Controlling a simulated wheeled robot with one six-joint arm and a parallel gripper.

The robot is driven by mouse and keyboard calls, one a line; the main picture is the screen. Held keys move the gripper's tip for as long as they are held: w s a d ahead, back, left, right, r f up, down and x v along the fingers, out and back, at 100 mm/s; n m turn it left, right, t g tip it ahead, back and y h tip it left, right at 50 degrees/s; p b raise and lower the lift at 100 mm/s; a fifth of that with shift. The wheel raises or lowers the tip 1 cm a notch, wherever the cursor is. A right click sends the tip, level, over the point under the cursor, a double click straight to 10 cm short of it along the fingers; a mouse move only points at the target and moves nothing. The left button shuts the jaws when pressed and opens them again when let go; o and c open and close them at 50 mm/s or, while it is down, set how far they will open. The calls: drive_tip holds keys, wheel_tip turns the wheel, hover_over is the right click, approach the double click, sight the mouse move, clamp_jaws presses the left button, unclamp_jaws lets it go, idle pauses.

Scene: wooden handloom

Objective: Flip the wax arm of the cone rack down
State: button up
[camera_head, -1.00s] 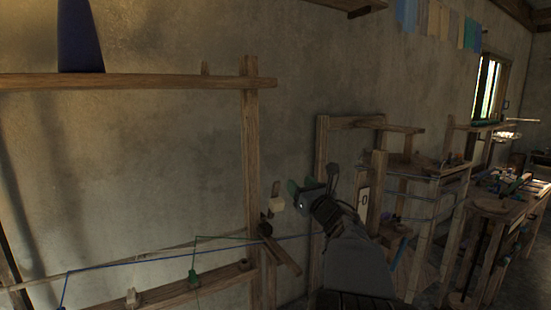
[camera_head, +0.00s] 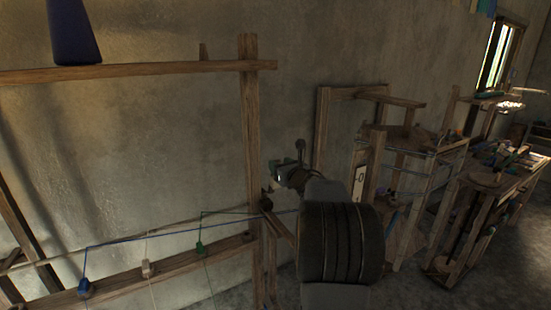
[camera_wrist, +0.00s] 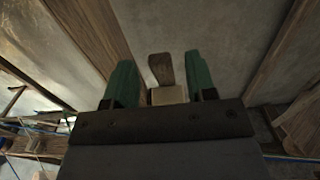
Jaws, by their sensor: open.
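The cone rack's upright post (camera_head: 250,150) stands left of my gripper in the head view, with a shelf bar (camera_head: 140,71) across its top. The wax arm shows in the wrist view as a short wooden stick (camera_wrist: 160,70) with a cream wax block (camera_wrist: 168,95) at its near end. My gripper (camera_wrist: 161,76) has green fingers, open on either side of the stick and block. Space shows between stick and fingers; whether the block touches is unclear. In the head view my gripper (camera_head: 286,170) is beside the post and mostly hides the wax arm.
A dark blue cone (camera_head: 73,35) stands on the shelf bar. A lower rail (camera_head: 150,278) carries thread guides, with blue and green threads running toward the post. Wooden frames (camera_head: 400,150) and benches stand at right. The plaster wall is close behind.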

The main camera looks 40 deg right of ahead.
sight(276, 161)
drive_tip(key=shift+w+d+p, duration=0.2)
drive_tip(key=shift+w+p, duration=0.25)
drive_tip(key=shift+w, duration=1.2)
